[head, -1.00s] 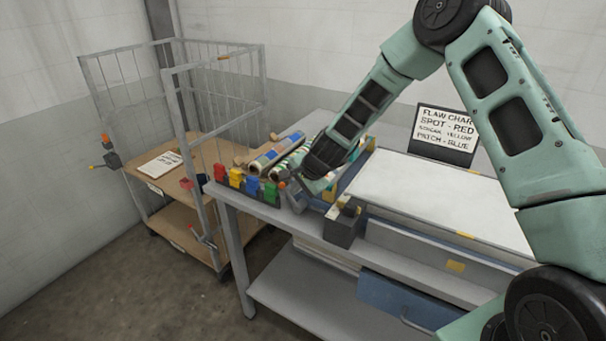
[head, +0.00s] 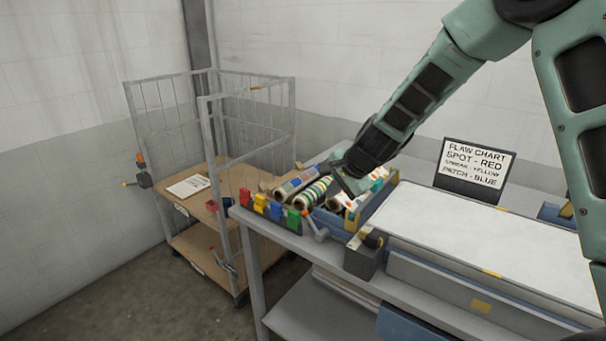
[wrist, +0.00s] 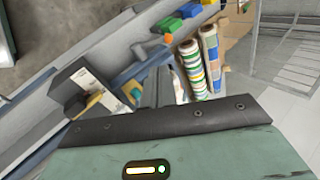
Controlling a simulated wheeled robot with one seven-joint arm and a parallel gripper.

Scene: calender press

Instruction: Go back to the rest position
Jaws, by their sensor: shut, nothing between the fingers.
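My gripper (head: 347,183) is at the end of my teal arm, above the left end of the bench, over a blue tray (head: 378,205) with patterned rolls. It is shut with nothing held. In the wrist view, the gripper's body fills the bottom and its fingertips are mostly hidden. A green-striped roll (head: 312,193) and a blue-patterned roll (head: 291,184) lie left of the gripper; the striped roll (wrist: 192,68) also shows in the wrist view.
Red, yellow, blue and green clips (head: 268,208) line the bench's left edge. A dark box (head: 364,256) stands at the front edge. A flaw chart sign (head: 474,168) stands behind the white bench top (head: 470,235). A wire cage trolley (head: 209,95) stands to the left.

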